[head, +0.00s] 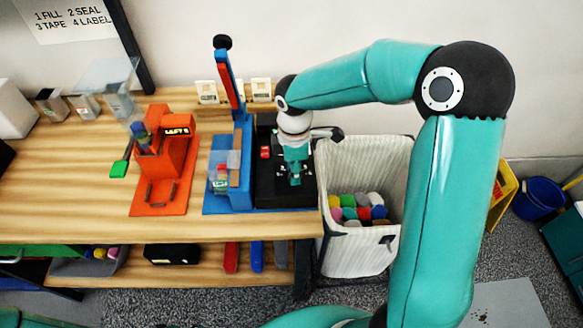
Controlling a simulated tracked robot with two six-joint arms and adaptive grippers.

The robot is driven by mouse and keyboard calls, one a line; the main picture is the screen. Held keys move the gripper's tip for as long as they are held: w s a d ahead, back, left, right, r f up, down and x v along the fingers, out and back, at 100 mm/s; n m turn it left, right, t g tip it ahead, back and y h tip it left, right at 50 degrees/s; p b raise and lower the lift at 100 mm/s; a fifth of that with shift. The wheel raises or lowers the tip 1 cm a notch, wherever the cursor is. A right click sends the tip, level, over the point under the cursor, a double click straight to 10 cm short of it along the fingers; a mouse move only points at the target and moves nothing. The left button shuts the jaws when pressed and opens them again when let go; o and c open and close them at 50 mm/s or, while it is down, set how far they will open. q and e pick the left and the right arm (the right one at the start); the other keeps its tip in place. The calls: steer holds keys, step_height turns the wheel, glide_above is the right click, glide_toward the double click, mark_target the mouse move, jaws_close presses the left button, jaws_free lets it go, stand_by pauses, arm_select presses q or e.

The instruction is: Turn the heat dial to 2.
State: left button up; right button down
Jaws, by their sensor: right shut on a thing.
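The heat dial is on the black panel (264,188) at the right end of the wooden table, where a few small white marks show. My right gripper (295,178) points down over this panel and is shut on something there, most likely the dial. The dial itself is hidden by the fingers, so its setting cannot be read. A red switch (265,152) sits on the panel, left of the gripper. My left gripper is not in view.
The blue sealer (222,203) with its upright lever stands just left of the panel. An orange machine (180,155) stands further left. A white bin (345,255) with colourful items is right of the table. A sign hangs on the wall.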

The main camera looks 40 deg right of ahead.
steer(key=shift+w+d+r+n, duration=0.1)
steer(key=shift+w+d+n, duration=0.05)
steer(key=shift+n, duration=0.45)
steer(key=c, duration=0.8)
jaws_free()
steer(key=shift+o, duration=0.2)
step_height(320, 180, up, 12)
